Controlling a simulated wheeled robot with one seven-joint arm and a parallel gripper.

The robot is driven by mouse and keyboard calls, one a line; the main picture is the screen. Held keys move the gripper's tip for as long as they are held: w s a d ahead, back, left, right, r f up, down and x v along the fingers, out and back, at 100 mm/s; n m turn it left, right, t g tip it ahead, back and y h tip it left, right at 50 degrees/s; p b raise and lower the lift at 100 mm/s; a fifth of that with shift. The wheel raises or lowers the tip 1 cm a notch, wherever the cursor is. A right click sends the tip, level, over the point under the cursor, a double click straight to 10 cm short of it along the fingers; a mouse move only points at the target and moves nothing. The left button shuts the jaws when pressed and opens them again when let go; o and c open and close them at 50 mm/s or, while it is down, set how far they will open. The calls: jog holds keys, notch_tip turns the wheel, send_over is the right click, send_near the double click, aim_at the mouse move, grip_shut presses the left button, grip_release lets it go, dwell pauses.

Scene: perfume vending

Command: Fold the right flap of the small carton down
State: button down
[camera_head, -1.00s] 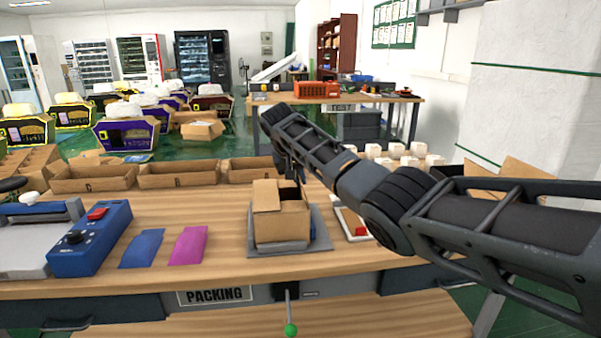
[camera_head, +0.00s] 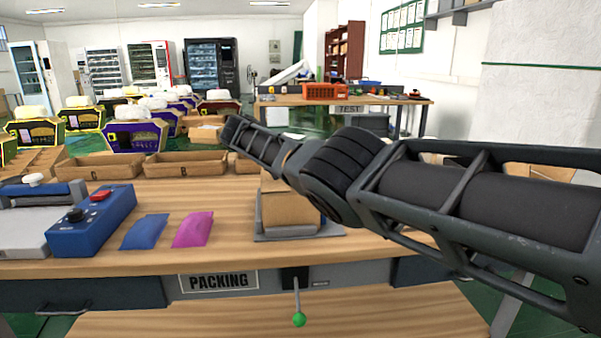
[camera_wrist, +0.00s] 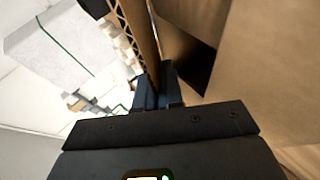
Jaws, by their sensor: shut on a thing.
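The small brown carton (camera_head: 290,211) sits on a grey plate (camera_head: 270,237) on the packing table. My arm covers its top and right side in the head view, so its flaps are hidden there. In the wrist view my gripper (camera_wrist: 158,92) is shut on a cardboard flap (camera_wrist: 138,28), which stands between the fingers with its corrugated edge showing. A brown carton wall (camera_wrist: 262,75) and a dark gap lie just to the right of the fingers. Which flap it is cannot be told for sure. My gripper is hidden in the head view.
Blue (camera_head: 145,231) and magenta (camera_head: 192,229) packets lie left of the carton. A blue control box (camera_head: 92,222) stands farther left. Open cardboard trays (camera_head: 187,164) line the table's back edge. The tabletop in front of the carton is clear.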

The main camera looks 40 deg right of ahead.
dwell(0.4)
jog(key=c, duration=1.3)
grip_release()
jog(key=shift+c, duration=0.2)
jog(key=shift+v, duration=3.9)
jog(key=shift+a, duration=0.1)
